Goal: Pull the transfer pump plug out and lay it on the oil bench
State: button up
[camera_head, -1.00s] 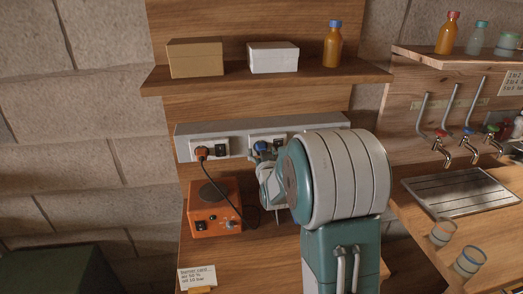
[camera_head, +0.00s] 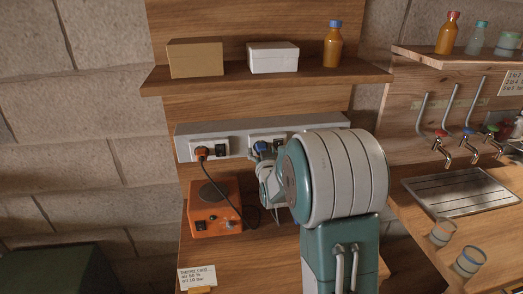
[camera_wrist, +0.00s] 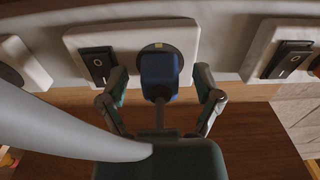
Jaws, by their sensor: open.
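A blue plug (camera_wrist: 160,75) sits in a round socket on a white socket plate (camera_wrist: 190,35) in the wrist view. It also shows in the head view (camera_head: 261,147), partly hidden by my arm. My gripper (camera_wrist: 162,84) is open, with one finger on each side of the blue plug and a visible gap to it. In the head view my gripper is mostly hidden behind my arm. An orange plug (camera_head: 202,152) sits in the left socket, its black cord running toward an orange unit (camera_head: 213,212). The wooden oil bench (camera_head: 262,258) lies below the socket strip.
Black rocker switches (camera_wrist: 98,64) flank the socket in the wrist view. A shelf (camera_head: 270,77) above holds two boxes and an orange bottle. A paper card (camera_head: 197,277) lies at the bench's front left. Taps and a drain tray (camera_head: 463,191) are at right.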

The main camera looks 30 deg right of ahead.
jog(key=shift+c, duration=0.3)
grip_shut()
jog(key=shift+s, duration=0.15)
jog(key=shift+v, duration=2.85)
